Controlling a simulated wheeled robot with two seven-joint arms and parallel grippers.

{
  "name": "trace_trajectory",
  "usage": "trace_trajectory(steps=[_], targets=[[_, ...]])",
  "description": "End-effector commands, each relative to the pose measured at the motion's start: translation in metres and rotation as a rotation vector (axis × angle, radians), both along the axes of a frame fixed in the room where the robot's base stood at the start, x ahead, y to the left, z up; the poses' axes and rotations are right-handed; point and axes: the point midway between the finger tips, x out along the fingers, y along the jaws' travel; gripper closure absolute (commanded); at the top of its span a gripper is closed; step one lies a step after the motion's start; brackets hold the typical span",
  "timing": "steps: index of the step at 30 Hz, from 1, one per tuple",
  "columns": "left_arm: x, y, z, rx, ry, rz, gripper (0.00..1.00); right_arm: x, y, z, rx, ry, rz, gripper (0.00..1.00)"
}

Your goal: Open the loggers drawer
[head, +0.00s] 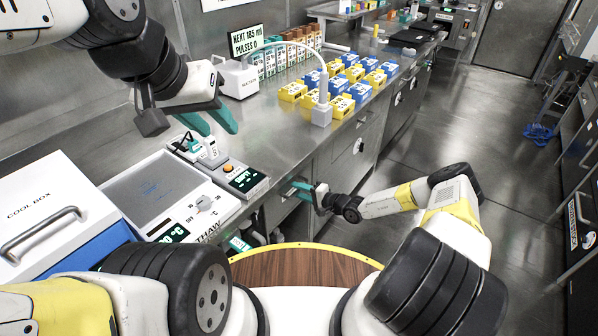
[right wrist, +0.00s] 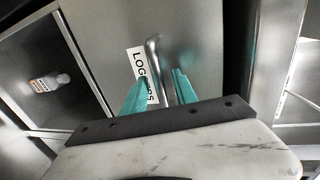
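The loggers drawer front (right wrist: 205,35) is a grey panel in the right wrist view. It bears a white label (right wrist: 139,62), partly hidden by a finger, and an upright metal bar handle (right wrist: 154,52). My right gripper (right wrist: 163,78) has its teal fingers apart on either side of the handle, with a gap showing at the right finger. In the head view my right gripper (head: 301,188) is at the counter's front, below its top. I cannot tell whether the drawer stands slightly out. My left gripper (head: 211,121) is open and empty above the counter.
A thaw device (head: 150,187) and a cool box (head: 60,215) stand on the counter at left. Yellow and blue boxes (head: 342,85) stand further back. A small bottle (right wrist: 50,82) lies in an open space beside the drawer.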

Motion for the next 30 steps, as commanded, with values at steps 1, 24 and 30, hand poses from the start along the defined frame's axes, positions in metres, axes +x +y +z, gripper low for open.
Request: trace_trajectory(steps=[1, 24, 30], targets=[[0.0, 0.0, 0.0, 0.0, 0.0, 0.0, 0.64, 0.0004, 0.0002, -0.0002, 0.0, 0.0, 0.0, 0.66], [0.0, 0.0, 0.0, 0.0, 0.0, 0.0, 0.64, -0.0002, 0.0, -0.0001, 0.001, 0.001, 0.0, 1.0], [0.0, 0.0, 0.0, 0.0, 0.0, 0.0, 0.64, -0.0002, -0.0001, -0.0002, 0.001, 0.001, 0.0, 1.0]])
